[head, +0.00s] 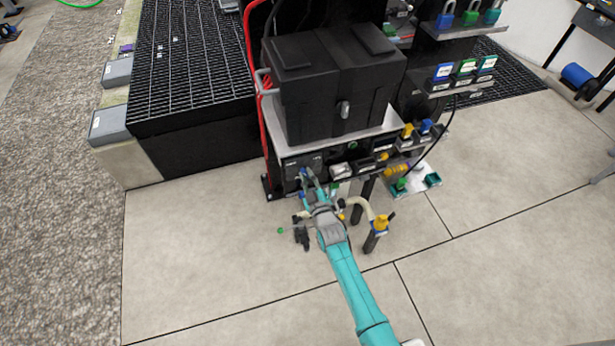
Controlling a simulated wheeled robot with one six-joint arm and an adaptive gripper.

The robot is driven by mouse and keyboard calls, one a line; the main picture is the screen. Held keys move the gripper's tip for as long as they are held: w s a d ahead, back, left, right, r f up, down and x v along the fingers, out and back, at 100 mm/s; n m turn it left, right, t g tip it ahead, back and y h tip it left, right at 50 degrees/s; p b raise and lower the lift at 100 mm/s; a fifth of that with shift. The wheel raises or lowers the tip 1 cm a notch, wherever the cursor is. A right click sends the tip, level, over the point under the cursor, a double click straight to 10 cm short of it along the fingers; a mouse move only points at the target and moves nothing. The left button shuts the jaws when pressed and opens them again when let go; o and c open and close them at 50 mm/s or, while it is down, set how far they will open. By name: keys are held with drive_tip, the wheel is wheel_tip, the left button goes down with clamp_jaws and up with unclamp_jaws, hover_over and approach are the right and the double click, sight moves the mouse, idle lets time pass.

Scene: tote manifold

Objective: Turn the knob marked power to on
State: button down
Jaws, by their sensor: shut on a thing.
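A small dark control panel (289,173) with tiny pale labels sits on the front of the manifold stand, below a large black case. My arm reaches up from the bottom of the view, and my gripper (307,178) is at this panel. Its fingers are shut on a small blue knob (303,171) at the panel's right part. The fingers hide most of the knob, so its pointer and setting cannot be read. The label lettering is too small to read, so I cannot tell which one says power.
The black case (335,90) stands on a grey shelf just above my gripper. Yellow and blue valve handles (407,131) are to the right. A pipe with a yellow cap (381,222) stands right of my wrist. Red hoses (262,95) run down the left. The floor in front is mostly clear.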

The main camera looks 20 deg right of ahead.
drive_tip(key=m, duration=1.1)
drive_tip(key=shift+m, duration=2.1)
drive_tip(key=c, duration=1.1)
unclamp_jaws()
drive_tip(key=shift+c, duration=0.2)
drive_tip(key=s, duration=1.2)
